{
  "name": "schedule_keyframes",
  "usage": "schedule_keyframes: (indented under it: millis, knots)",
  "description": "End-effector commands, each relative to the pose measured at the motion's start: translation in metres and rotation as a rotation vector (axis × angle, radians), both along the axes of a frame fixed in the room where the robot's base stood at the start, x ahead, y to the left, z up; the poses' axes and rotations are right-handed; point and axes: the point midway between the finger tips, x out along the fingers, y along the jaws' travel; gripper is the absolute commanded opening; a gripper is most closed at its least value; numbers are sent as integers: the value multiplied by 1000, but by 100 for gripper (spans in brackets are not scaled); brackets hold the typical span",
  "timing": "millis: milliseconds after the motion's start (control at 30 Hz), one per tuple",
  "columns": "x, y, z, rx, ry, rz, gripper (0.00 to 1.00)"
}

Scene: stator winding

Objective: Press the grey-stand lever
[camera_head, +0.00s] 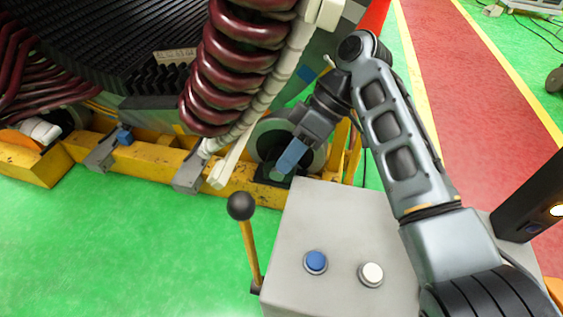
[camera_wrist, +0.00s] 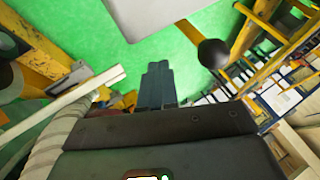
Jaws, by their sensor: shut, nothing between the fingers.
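The lever has a yellow shaft and a dark ball knob (camera_head: 241,206) and stands up at the left side of the grey stand (camera_head: 335,215). The stand's top carries a blue button (camera_head: 316,262) and a white button (camera_head: 371,273). My gripper (camera_head: 277,174) is beyond the stand's far edge, apart from the lever, above and right of the knob in the head view. In the wrist view my gripper's fingers (camera_wrist: 158,68) are together and empty. The knob (camera_wrist: 213,53) shows to their right there, with a gap between, and part of the stand shows at the top.
The stator with dark red coils (camera_head: 235,60) and a pale bar (camera_head: 235,155) rises beyond the stand. A yellow frame (camera_head: 145,160) runs along the floor beneath it. Green floor (camera_head: 120,250) is clear left of the lever.

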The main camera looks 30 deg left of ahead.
Motion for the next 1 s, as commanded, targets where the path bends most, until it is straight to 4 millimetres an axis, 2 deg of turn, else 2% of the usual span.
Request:
schedule_keyframes:
  millis: [400,533,700,1000]
  knots:
    - [-41,29,-64,-1,2,0,0]
    - [-60,27,-59,2,0,0,0]
    - [-74,26,-61,1,0,0,0]
    - [-77,26,-61,1,-1,-1,0]
